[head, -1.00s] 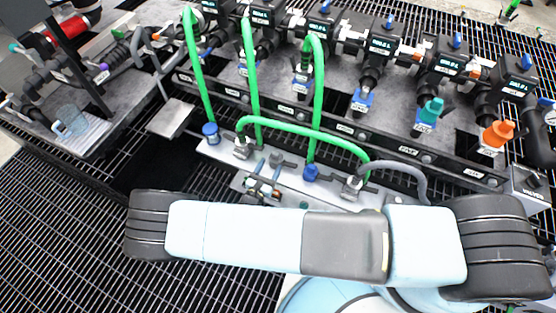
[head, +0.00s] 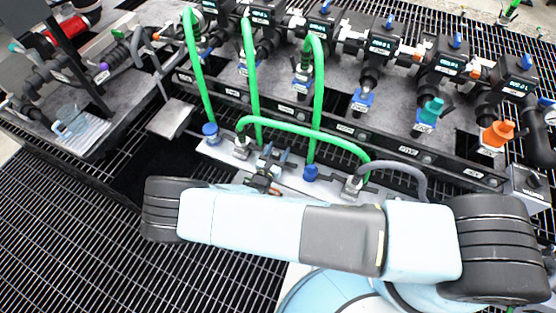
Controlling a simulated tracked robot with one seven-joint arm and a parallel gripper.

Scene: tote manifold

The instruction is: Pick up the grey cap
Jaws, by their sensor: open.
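My gripper (head: 275,158) is in the head view, beyond my forearm, over the light grey plate (head: 212,149). Its jaws are open, with the fingertips pointing away from me. A small dark grey piece, seemingly the grey cap, is at the fingertips and mostly hidden by them. I cannot tell whether the fingers touch it. One blue cap (head: 210,130) stands on the plate to the left, and another blue cap (head: 311,173) stands to the right of my gripper.
Green hoses (head: 249,90) rise close behind my gripper, and a green hose (head: 300,127) arches over the plate. A row of black valves (head: 382,47) with tags stands behind. An orange fitting (head: 497,134) is at right. Open grating (head: 70,230) lies at left.

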